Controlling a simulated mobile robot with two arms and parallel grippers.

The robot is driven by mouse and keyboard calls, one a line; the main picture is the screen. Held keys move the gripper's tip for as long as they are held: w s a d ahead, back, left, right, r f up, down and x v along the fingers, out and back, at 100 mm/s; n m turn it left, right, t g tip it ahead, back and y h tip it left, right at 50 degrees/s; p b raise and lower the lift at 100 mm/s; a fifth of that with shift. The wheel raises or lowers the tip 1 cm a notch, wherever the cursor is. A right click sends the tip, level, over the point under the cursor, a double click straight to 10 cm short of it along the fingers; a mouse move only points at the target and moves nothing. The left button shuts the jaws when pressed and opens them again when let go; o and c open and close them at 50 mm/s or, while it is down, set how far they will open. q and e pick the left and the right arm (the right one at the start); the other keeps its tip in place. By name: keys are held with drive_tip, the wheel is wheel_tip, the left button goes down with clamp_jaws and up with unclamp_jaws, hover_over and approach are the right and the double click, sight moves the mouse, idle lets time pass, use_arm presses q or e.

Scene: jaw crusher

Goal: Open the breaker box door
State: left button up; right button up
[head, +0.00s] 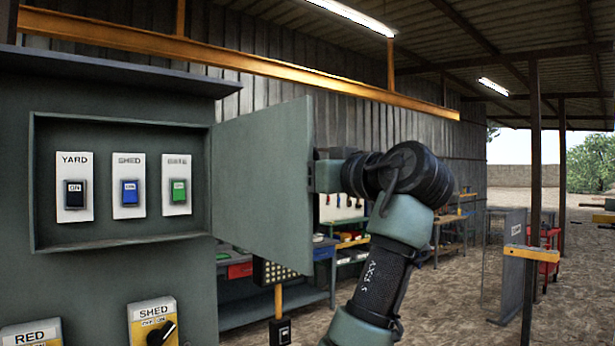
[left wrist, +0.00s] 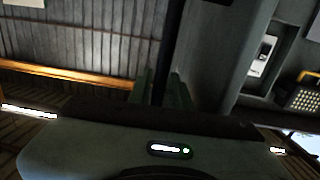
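The breaker box (head: 122,240) is at the left of the head view, its recess showing. Its grey-green door (head: 262,180) stands swung open, out to the right of the recess. My left gripper (head: 322,172) is at the door's outer edge, its fingertips partly hidden by the door. In the left wrist view, its two fingers (left wrist: 163,90) stand close together on either side of a dark strip that looks like the door's edge. They appear shut on it. Inside the box are three switches: YARD (head: 74,187), SHED (head: 129,185) and a green one (head: 177,184). My right gripper is out of view.
Below the box are a yellow SHED rotary switch (head: 153,325) and a RED label plate (head: 32,334). Workbenches line the wall farther back. Open ground lies to the right, with posts and a mesh panel (head: 503,265).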

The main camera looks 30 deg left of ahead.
use_arm(q)
drive_tip(key=shift+a, duration=0.15)
drive_tip(key=b+v, duration=0.3)
drive_tip(key=v, duration=0.4)
drive_tip(key=shift+s+d, duration=0.15)
drive_tip(key=shift+d, duration=0.2)
drive_tip(key=shift+f, duration=0.1)
